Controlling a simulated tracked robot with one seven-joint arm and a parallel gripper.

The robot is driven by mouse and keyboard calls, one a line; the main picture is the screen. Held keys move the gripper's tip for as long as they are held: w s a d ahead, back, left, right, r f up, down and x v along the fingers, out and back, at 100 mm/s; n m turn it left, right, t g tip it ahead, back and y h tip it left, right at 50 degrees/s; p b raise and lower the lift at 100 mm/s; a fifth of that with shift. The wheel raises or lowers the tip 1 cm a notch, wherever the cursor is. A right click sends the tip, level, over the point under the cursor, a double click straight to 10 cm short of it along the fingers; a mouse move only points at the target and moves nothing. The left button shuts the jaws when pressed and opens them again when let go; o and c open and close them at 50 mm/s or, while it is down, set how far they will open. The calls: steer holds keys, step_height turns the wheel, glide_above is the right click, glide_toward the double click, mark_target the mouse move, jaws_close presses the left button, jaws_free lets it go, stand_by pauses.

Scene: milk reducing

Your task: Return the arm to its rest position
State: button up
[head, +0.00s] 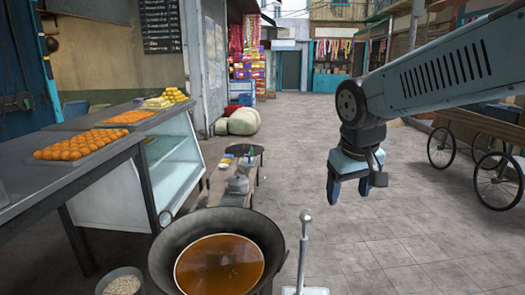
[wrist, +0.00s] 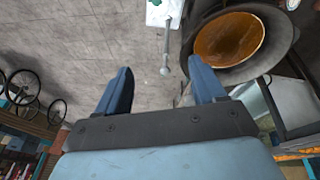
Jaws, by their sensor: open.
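My gripper (head: 348,188) hangs from the arm at the right of the head view, pointing down above the paved ground. Its two blue fingers are apart with nothing between them, and they also show spread in the wrist view (wrist: 162,92). The arm reaches in from the right edge. A large dark pan (head: 163,262) of brown liquid (head: 219,265) stands at the lower middle, left of the gripper and apart from it. The pan also shows at the top right of the wrist view (wrist: 285,22).
A metal rod with a round knob (head: 305,217) stands right of the pan. A counter with a glass case (head: 165,165) and trays of orange sweets (head: 80,146) fills the left. A wheeled cart (head: 480,125) stands at the right. The paved lane (head: 310,130) between is open.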

steer(key=s+d+r+m+t, duration=0.1)
steer(key=s+d+m+t, duration=0.1)
steer(key=s+d, duration=0.3)
steer(key=s, duration=0.3)
steer(key=shift+s+r+m+y, duration=0.15)
steer(key=shift+r+m+y, duration=0.15)
steer(key=shift+r, duration=0.1)
steer(key=shift+d, duration=0.2)
